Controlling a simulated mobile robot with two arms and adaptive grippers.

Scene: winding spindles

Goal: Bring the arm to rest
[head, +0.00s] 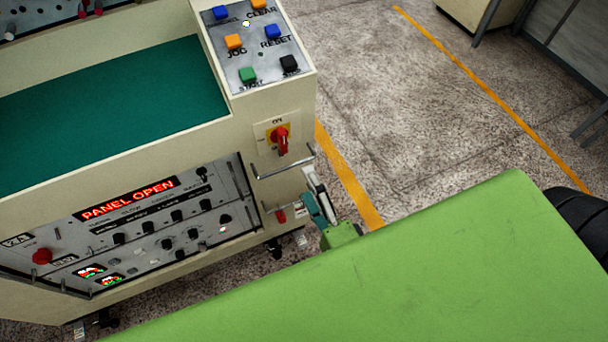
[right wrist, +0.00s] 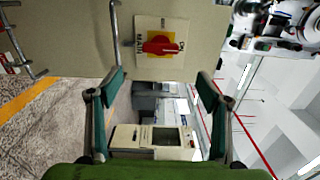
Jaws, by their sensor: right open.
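My right gripper (head: 314,196) is open beside the right front corner of the cream machine (head: 210,130), low and just below the main switch. In the right wrist view its two teal-padded fingers (right wrist: 160,92) stand wide apart with nothing between them. The red rotary main switch (head: 281,141) on its yellow plate faces the gripper. It also shows in the right wrist view (right wrist: 162,46), past the fingertips and apart from them. My left gripper is not in view.
A metal bar handle (head: 283,164) sticks out under the switch, close to my right gripper. The control panel (head: 150,225) shows a lit "PANEL OPEN" sign. A button console (head: 255,45) tops the machine. Speckled floor (head: 400,110) with yellow lines is clear to the right.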

